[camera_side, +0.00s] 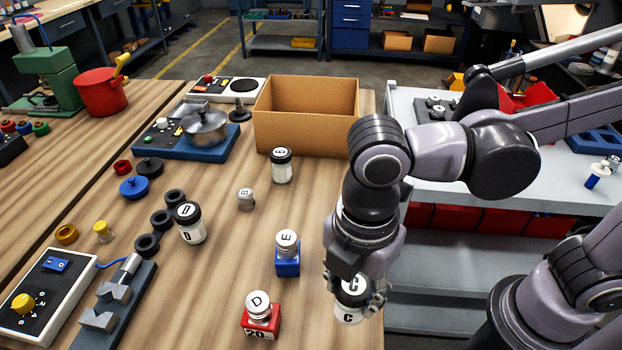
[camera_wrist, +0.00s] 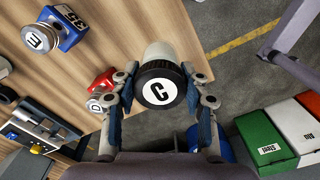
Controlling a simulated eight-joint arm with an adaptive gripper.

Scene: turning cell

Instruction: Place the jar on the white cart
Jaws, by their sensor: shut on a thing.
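The jar (camera_side: 349,314) is white with a black lid marked C. My gripper (camera_side: 356,296) is shut around it, lid up, near the right edge of the wooden table (camera_side: 205,315). In the wrist view the jar's black lid (camera_wrist: 160,86) sits between the two fingers of my gripper (camera_wrist: 161,95), with table and floor behind it. Its height above the table is hard to judge. The white cart (camera_side: 560,188) stands right of the table, with shelves below its top; my arm hides part of it.
Jars marked D (camera_side: 190,230) and B (camera_side: 281,170) stand on the table. A blue block (camera_side: 287,265) and a red block (camera_side: 260,325) bear silver knobs. A cardboard box (camera_side: 300,132) stands at the back. The cart top holds red and blue bins (camera_side: 595,139) and has bare room.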

